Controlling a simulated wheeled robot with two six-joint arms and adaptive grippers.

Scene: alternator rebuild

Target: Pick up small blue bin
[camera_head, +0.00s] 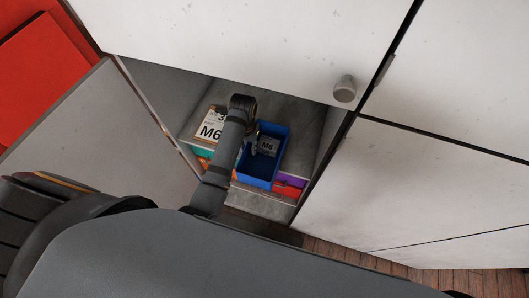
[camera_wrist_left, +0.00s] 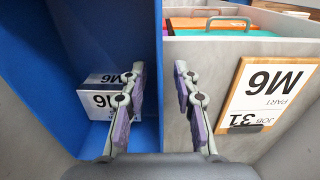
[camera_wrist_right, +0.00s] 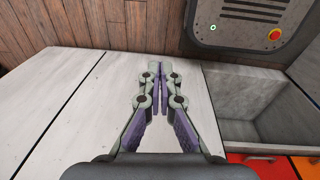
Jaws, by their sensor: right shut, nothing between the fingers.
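The small blue bin (camera_head: 258,174) sits inside the open cabinet compartment. It also fills the left side of the left wrist view (camera_wrist_left: 25,75). A grey box (camera_wrist_left: 103,98) labelled M6 lies in it. My left gripper (camera_head: 251,142) reaches down at the bin's left wall. In the left wrist view my left gripper (camera_wrist_left: 160,68) is open, one finger inside the bin and the other outside, with the wall between them. Whether either finger touches the wall is unclear. My right gripper (camera_wrist_right: 160,68) is shut and empty in the right wrist view, above a pale cabinet surface.
A wood-edged M6 placard (camera_head: 210,129) stands just left of the bin, close to my left gripper (camera_wrist_left: 160,68). Coloured containers (camera_head: 289,181) lie around and below the bin. The compartment walls and a white cabinet door (camera_head: 240,40) with a round knob (camera_head: 344,89) border the space.

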